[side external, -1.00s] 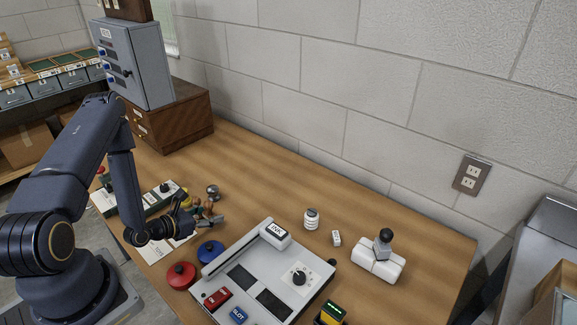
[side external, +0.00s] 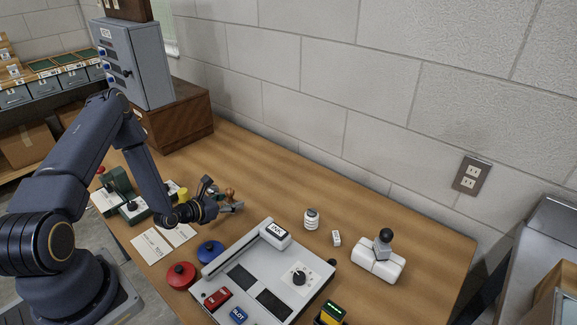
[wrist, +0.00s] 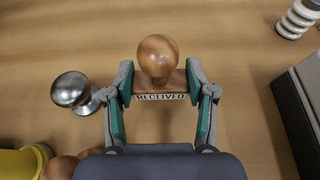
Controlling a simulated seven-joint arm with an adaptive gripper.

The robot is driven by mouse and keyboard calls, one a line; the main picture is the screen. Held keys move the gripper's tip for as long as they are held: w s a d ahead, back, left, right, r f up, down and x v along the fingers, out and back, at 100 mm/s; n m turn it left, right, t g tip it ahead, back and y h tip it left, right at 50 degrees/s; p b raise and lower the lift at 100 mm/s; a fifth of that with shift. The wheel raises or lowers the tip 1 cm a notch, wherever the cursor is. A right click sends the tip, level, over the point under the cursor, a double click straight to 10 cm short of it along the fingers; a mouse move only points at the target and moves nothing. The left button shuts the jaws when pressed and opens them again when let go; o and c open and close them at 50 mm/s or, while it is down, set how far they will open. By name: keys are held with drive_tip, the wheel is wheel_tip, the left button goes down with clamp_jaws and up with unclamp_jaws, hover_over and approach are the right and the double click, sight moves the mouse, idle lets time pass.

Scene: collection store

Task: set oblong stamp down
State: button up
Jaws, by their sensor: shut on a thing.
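The oblong stamp, a wooden block with a round brown knob and the word RECEIVED on its side, sits between my fingers in the wrist view (wrist: 158,75). My gripper (wrist: 160,97) is shut on its two ends, and the knob points up toward the camera. In the side external view my gripper (side external: 229,205) is over the left part of the table, behind the grey tray-like panel. The stamp's knob (side external: 230,193) just shows there, partly hidden by the fingers. I cannot tell whether the stamp's base touches the table.
A silver-knobbed stamp (wrist: 71,90) stands close to my left finger. A yellow object (wrist: 22,163) and a brown knob (wrist: 62,168) are at lower left. Table ahead is clear.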

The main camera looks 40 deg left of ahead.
drive_tip(key=shift+f, duration=1.25)
drive_tip(key=o, duration=1.1)
drive_tip(key=shift+f, duration=0.1)
drive_tip(key=shift+o, duration=0.2)
